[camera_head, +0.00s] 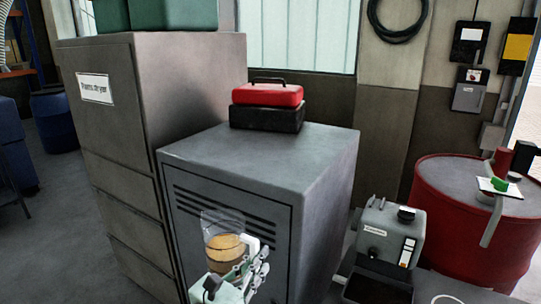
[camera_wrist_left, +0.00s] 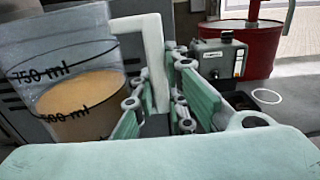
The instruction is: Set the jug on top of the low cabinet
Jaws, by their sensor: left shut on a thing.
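The jug (camera_head: 226,249) is clear, part filled with an amber liquid, and has a white handle. It is upright in front of the low cabinet's door, below the level of its top. The low cabinet (camera_head: 285,150) is grey with a vented door and a mostly bare top. My left gripper (camera_head: 258,268) is shut on the jug's handle. In the left wrist view the jug (camera_wrist_left: 75,95) shows volume marks, and the gripper's fingers (camera_wrist_left: 160,105) are on either side of the white handle. My right gripper is not in view.
A red toolbox (camera_head: 268,95) on a black case (camera_head: 266,118) stands at the back of the cabinet top. A taller grey cabinet (camera_head: 115,150) adjoins on the left. A grey machine (camera_head: 390,235) and a red drum (camera_head: 470,225) stand right. The top's front is clear.

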